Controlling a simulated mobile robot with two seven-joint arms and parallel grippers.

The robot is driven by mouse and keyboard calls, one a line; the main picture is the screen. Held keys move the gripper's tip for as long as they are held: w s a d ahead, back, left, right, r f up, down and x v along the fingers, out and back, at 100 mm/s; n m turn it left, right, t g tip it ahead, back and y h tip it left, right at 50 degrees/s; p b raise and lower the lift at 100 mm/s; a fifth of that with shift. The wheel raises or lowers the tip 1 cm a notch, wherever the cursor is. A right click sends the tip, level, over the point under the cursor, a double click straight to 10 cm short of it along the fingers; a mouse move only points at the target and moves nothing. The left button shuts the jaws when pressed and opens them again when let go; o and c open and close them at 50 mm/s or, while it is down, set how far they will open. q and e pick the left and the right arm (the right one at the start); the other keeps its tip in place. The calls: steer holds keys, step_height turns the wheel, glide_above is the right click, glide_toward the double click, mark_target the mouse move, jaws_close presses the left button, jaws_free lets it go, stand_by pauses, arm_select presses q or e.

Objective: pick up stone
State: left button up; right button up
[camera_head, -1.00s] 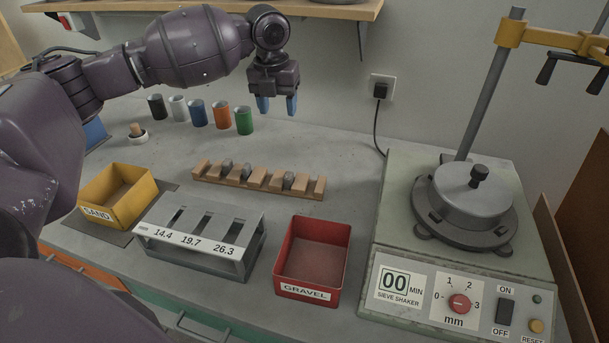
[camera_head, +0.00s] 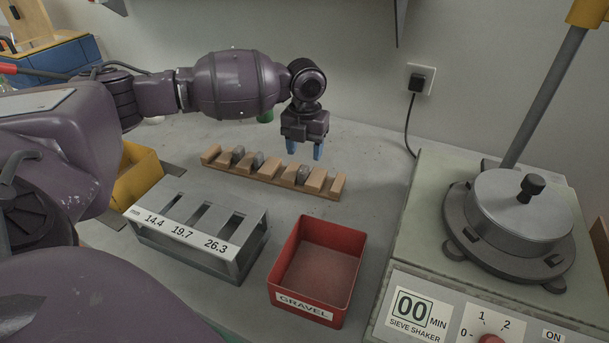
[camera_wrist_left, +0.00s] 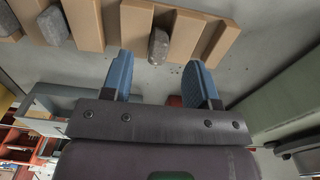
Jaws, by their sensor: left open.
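Three grey stones sit in the slots of a wooden notched rack (camera_head: 270,172): a left one (camera_head: 238,155), a middle one (camera_head: 258,160) and a right one (camera_head: 303,175). My left gripper (camera_head: 304,150) is open and empty, with its blue fingers pointing down above the rack's right part, near the right stone. In the left wrist view, the right stone (camera_wrist_left: 158,45) shows between the directions of the two open fingertips (camera_wrist_left: 160,62), apart from both. Another stone (camera_wrist_left: 53,25) shows at upper left there. My right gripper is not in view.
A grey slotted gauge (camera_head: 195,250) marked 14.4, 19.7 and 26.3 stands before the rack. A red GRAVEL bin (camera_head: 335,285) is to its right, a yellow bin (camera_head: 138,180) to its left. The sieve shaker (camera_head: 520,220) fills the right side.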

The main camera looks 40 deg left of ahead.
mark_target(304, 166)
arm_select(q)
steer(key=f, duration=0.2)
steer(key=f+b, duration=0.1)
steer(key=f, duration=0.2)
steer(key=shift+s+d, duration=0.1)
steer(key=shift+s, duration=0.1)
jaws_close()
steer(key=shift+r, duration=0.1)
